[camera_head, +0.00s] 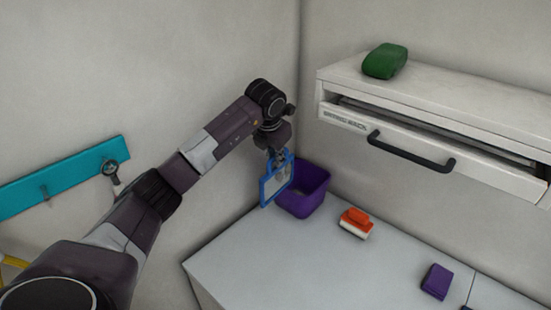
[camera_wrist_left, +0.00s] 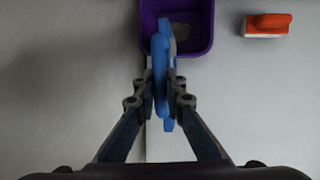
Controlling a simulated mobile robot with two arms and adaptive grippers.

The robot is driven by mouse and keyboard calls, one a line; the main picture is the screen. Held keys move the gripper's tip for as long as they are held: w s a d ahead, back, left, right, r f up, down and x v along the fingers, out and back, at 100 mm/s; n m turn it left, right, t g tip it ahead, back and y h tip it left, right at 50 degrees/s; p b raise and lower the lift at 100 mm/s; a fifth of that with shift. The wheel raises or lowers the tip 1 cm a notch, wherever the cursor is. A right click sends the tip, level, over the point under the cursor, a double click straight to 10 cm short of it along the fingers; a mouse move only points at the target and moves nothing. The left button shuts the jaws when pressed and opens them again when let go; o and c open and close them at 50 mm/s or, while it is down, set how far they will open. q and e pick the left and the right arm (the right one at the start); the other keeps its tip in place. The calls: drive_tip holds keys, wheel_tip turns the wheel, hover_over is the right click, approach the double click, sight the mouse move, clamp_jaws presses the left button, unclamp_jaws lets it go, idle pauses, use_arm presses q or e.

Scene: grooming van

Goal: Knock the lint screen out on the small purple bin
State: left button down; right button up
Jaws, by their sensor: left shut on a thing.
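The lint screen (camera_head: 267,190) has a blue frame around a pale mesh, with a grey patch on it. My left gripper (camera_head: 278,153) is shut on its upper edge, and the screen hangs below, upright and slightly tilted. The small purple bin (camera_head: 313,195) stands on the counter in the corner, just behind and right of the screen in the head view. In the left wrist view the screen (camera_wrist_left: 161,65) shows edge-on between the fingers (camera_wrist_left: 160,92), overlapping the near rim of the bin (camera_wrist_left: 148,15). A greyish patch shows inside the bin. I cannot tell whether screen and bin touch. My right gripper is out of view.
An orange and white brush-like block (camera_head: 356,222) sits right of the bin on the pale counter (camera_head: 270,265). A purple block (camera_head: 436,281) lies farther right. A white drawer unit (camera_head: 440,140) with a dark handle overhangs, a green object (camera_head: 385,61) on top. A teal hook rail (camera_head: 65,180) is left.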

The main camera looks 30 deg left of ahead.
use_arm(q)
drive_tip(key=shift+f+b, duration=0.5)
drive_tip(key=shift+f, duration=0.2)
idle(0.7)
drive_tip(key=shift+s+f, duration=0.1)
drive_tip(key=shift+f, duration=0.05)
idle(1.3)
drive_tip(key=shift+r+p, duration=0.5)
drive_tip(key=shift+r, duration=2.6)
drive_tip(key=shift+f, duration=0.1)
